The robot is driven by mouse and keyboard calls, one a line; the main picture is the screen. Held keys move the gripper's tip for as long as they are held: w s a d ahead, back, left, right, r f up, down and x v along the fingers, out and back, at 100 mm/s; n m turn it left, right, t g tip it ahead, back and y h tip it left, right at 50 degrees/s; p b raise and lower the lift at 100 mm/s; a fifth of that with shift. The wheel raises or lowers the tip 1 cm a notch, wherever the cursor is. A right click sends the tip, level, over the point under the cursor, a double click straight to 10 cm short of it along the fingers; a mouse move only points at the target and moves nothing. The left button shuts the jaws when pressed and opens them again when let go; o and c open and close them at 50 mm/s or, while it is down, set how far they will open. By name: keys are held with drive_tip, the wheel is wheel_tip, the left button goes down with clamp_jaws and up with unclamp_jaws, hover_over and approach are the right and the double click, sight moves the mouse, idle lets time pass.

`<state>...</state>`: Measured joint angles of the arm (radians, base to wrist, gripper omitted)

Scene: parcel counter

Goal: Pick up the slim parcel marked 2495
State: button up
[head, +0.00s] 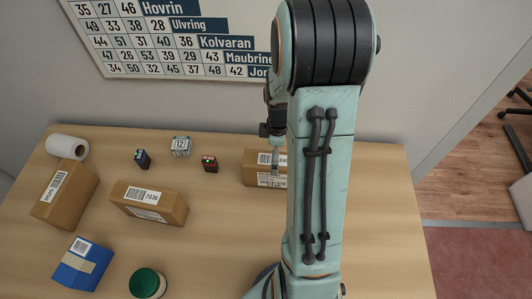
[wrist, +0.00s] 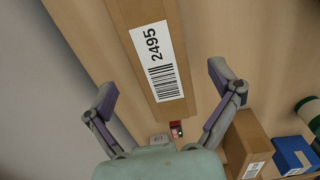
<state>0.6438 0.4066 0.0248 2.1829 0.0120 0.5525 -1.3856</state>
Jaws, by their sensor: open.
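The slim brown parcel marked 2495 (wrist: 172,107) shows large in the wrist view, with a white barcode label facing the camera. In the head view the parcel (head: 252,170) lies at the back of the counter, its right part hidden by my arm. My gripper (wrist: 162,78) is open in the wrist view, one finger to each side of the parcel, with gaps between. In the head view my gripper (head: 275,160) hangs over the parcel, mostly hidden behind the arm. Whether the fingertips are level with the parcel, I cannot tell.
A red-topped dark block (head: 210,164) stands near the slim parcel.

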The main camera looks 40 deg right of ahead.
drive_tip(key=shift+f, duration=1.9)
drive_tip(key=c, duration=1.3)
